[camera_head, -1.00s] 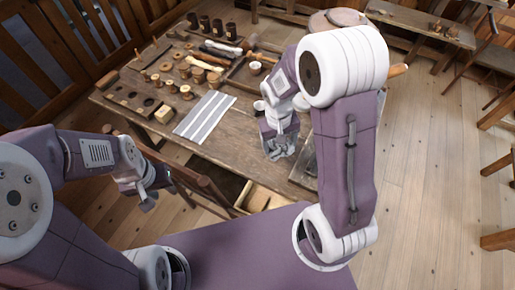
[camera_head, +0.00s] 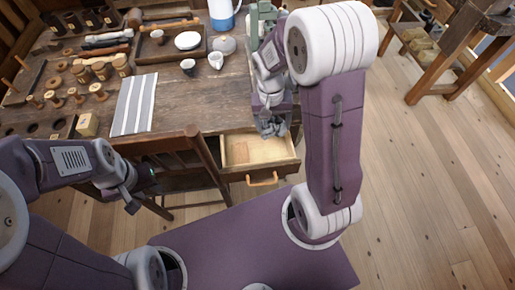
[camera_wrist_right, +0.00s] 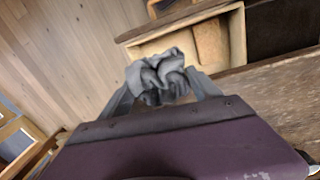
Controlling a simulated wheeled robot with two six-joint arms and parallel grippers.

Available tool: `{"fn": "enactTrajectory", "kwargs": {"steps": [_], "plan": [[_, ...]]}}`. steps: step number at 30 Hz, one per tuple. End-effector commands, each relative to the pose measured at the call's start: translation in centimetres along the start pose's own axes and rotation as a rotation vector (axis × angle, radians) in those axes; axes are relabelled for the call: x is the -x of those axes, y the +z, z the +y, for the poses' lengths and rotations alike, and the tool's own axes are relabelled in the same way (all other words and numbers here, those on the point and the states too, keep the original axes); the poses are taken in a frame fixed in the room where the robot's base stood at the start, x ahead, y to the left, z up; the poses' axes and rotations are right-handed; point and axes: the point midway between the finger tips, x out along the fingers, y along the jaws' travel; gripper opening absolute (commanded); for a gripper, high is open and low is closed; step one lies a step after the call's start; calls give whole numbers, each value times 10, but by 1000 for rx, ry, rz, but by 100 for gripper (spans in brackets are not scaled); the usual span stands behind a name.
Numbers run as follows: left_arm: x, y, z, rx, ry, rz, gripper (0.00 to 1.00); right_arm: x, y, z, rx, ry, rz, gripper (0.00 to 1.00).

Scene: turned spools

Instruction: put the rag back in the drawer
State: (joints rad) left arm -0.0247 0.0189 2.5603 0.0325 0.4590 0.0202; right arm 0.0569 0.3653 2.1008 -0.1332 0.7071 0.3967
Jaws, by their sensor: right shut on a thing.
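A crumpled grey rag (camera_wrist_right: 158,74) is held between the fingers of my right gripper (camera_wrist_right: 160,98) in the right wrist view. In the head view my right gripper (camera_head: 272,130) hangs over the table's front edge, beside the back right part of the open drawer; the rag is hard to tell from the fingers there. The wooden drawer (camera_head: 262,173) is pulled out under the table, its light floor showing. In the right wrist view the drawer (camera_wrist_right: 178,37) lies just beyond the rag. My left gripper (camera_head: 141,193) is empty, left of the drawer; its finger opening is unclear.
A striped cloth (camera_head: 132,105) lies flat on the table (camera_head: 180,105). Spools, tools, a tray (camera_head: 142,52), cups and a blue-and-white jug (camera_head: 222,14) stand behind. A wooden chair (camera_head: 205,160) stands left of the drawer. The floor to the right is open.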

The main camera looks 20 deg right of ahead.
Motion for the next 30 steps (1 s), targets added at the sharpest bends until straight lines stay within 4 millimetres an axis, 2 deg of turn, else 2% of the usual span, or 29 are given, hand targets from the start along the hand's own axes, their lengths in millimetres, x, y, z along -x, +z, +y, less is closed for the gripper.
{"fn": "enactTrajectory", "kwargs": {"steps": [5,7,15,18,21,26,30], "plan": [[-3,0,0,0,0,1,36,-6,0,1,-3,0,-1,29],[-8,1,0,0,0,1,36,-19,0,0,-3,1,-4,28],[-34,3,-1,0,0,0,36,-106,1,-8,-1,2,-6,28],[-39,4,-1,0,0,0,36,-127,1,-10,-2,0,-4,28],[-41,4,-1,0,0,0,36,-136,0,-12,-2,0,-1,28],[-41,4,-1,0,0,0,36,-138,0,-12,-3,0,0,28],[-49,5,-1,0,0,1,36,-159,1,-13,-1,0,-4,28]]}}
